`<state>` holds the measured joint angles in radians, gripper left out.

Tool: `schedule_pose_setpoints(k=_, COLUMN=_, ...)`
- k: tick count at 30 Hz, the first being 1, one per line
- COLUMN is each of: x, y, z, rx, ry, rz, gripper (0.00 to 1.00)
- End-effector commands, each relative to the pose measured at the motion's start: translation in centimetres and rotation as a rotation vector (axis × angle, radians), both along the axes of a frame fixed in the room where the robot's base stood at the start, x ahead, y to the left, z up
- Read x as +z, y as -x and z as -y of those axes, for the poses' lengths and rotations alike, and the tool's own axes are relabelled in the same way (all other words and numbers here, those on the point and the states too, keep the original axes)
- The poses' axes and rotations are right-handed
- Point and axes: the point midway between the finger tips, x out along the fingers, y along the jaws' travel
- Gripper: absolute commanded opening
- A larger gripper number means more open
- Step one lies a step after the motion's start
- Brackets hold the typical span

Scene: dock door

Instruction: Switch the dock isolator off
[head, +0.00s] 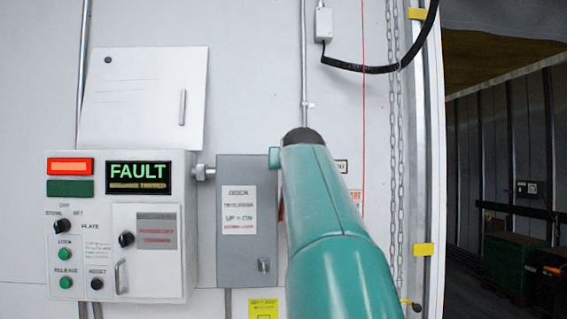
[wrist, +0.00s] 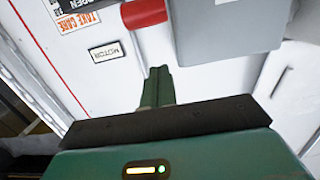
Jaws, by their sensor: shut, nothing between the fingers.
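The dock isolator is a grey box (head: 233,262) on the wall in the head view, with a label reading UP = ON. It also shows at the top of the wrist view (wrist: 225,25). A red handle part (wrist: 144,13) sits beside the box in the wrist view. In the head view only a sliver of red (head: 281,210) shows, the rest hidden behind my arm. I cannot tell whether the handle is up or down. My gripper (wrist: 158,72) is shut and empty, apart from the red part in the wrist picture. My arm hides most of the gripper in the head view.
A control panel (head: 75,215) with a lit FAULT display (head: 138,171) stands left of the isolator. A white cabinet door (head: 145,95) is above it. A chain (head: 393,180) and a red cord (head: 363,100) hang at right. A MOTOR label (wrist: 105,52) is near my fingers.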

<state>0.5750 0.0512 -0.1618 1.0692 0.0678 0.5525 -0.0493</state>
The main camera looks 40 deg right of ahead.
Motion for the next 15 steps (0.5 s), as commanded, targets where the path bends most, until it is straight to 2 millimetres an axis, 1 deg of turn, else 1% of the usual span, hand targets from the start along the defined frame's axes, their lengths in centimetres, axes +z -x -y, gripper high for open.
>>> schedule_pose_setpoints(k=1, x=-0.2, y=-0.5, z=0.5, rx=-0.001, ry=-0.001, rz=-0.001, gripper=0.0)
schedule_pose_setpoints(k=7, x=-0.4, y=-2.1, z=1.8, rx=-0.001, ry=-0.001, rz=-0.001, gripper=0.0)
schedule_pose_setpoints(k=15, x=-2.0, y=-1.3, z=1.1, rx=0.001, ry=-0.002, rz=0.001, gripper=0.0)
